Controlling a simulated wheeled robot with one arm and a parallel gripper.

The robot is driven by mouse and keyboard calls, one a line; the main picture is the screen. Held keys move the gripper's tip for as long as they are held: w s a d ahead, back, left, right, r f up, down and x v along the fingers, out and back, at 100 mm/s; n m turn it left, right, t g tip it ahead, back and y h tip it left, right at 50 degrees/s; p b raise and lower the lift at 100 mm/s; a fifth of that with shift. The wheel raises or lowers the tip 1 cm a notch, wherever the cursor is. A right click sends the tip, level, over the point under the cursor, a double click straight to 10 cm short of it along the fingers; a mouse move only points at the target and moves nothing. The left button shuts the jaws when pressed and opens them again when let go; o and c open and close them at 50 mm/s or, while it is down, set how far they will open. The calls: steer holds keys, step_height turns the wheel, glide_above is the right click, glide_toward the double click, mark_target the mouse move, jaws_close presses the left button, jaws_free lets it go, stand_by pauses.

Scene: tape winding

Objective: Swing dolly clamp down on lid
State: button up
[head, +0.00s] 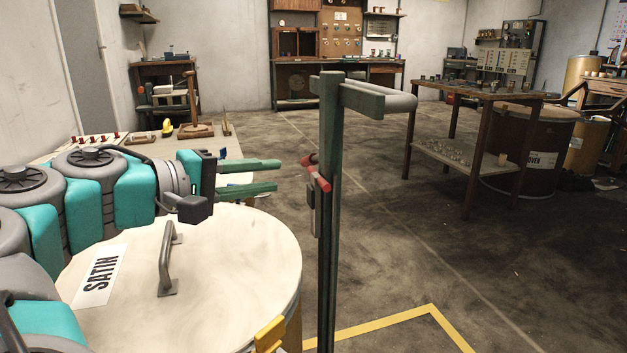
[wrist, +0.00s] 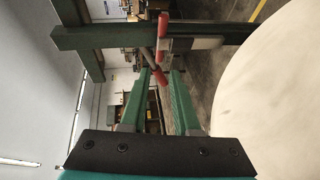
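The dolly clamp (head: 319,174) has red grips and is mounted on the upright green dolly post (head: 328,250). It also shows in the wrist view (wrist: 163,28), beyond my fingertips. My gripper (head: 279,175) is open and empty above the lid's far edge. Its two green fingers point right at the clamp and appear short of it.
The post carries a grey roller-like bar (head: 378,98) at its top. A yellow piece (head: 269,335) stands at the drum's near rim. A low bench (head: 75,148) with small tools lies behind my arm. A wooden table (head: 475,92) stands at right. Floor between is clear.

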mark_target(309, 172)
steer(key=x, duration=0.7)
steer(key=shift+w+d+b, duration=0.2)
steer(key=shift+b, duration=0.2)
jaws_close()
stand_by(1.0)
